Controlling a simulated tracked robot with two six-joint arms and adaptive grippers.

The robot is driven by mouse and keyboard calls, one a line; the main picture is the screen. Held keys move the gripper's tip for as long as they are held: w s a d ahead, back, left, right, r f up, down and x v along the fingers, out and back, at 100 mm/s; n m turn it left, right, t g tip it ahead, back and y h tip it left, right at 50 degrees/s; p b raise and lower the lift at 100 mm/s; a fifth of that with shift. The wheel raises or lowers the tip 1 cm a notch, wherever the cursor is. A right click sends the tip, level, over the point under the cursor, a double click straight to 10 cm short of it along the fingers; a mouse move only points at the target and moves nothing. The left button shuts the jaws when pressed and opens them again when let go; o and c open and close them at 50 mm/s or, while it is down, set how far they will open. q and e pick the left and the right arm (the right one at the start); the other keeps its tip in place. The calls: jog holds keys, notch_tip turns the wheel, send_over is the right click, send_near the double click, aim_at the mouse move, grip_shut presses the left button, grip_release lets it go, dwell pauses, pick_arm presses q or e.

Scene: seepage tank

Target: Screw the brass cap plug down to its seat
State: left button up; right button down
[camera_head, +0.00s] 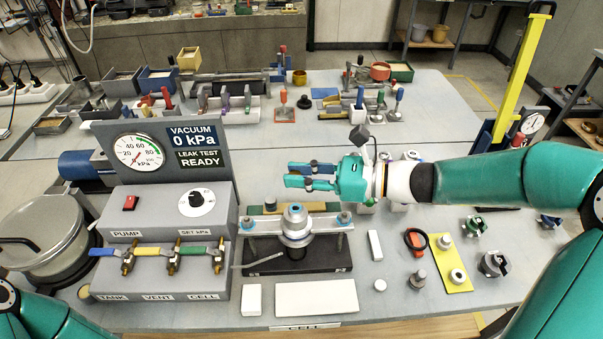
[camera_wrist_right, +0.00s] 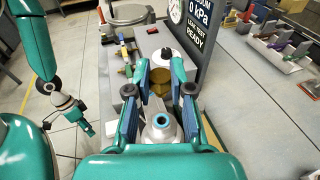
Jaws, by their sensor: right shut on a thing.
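My right gripper (camera_head: 298,174) is closed on the brass cap plug, holding it in the air above and behind the test cell. In the right wrist view the plug (camera_wrist_right: 158,85) is a brass-coloured round piece between the blue finger pads. The metal cell (camera_head: 295,220), with a blue ring around its top opening, stands on a dark base. In the wrist view the cell top (camera_wrist_right: 161,124) appears below the plug, and the two look apart. My left gripper (camera_wrist_right: 83,124) hangs at the left of the wrist view, too small to tell its jaws.
The vacuum panel (camera_head: 165,230) with gauge and valves stands left of the cell. A white block (camera_head: 316,298) lies in front of it. A yellow plate (camera_head: 451,265), metal fittings and a black-and-red tool (camera_head: 416,242) lie to the right. Several trays and small parts stand at the back.

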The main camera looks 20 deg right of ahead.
aim_at(300, 210)
jog(key=shift+s+f+m+t+h+b, duration=0.1)
jog(key=shift+f+m+t+h+b, duration=0.15)
jog(key=shift+t+b, duration=0.3)
jog(key=m+t+b, duration=0.1)
jog(key=m+h+b, duration=0.1)
jog(key=b, duration=0.1)
jog(key=shift+a+t+h, duration=0.2)
jog(key=shift+t+h, duration=0.05)
jog(key=shift+t, duration=0.1)
notch_tip(300, 210, down, 4)
jog(key=b, duration=0.4)
jog(key=shift+d+r+h, duration=0.15)
jog(key=shift+r+h, duration=0.05)
jog(key=shift+h, duration=0.1)
jog(key=shift+f+b, duration=0.85)
jog(key=shift+b, duration=0.05)
jog(key=shift+f+b, duration=0.3)
jog(key=shift+b, duration=0.2)
jog(key=shift+f+b, duration=0.3)
jog(key=shift+f+b, duration=0.3)
jog(key=shift+r, duration=0.1)
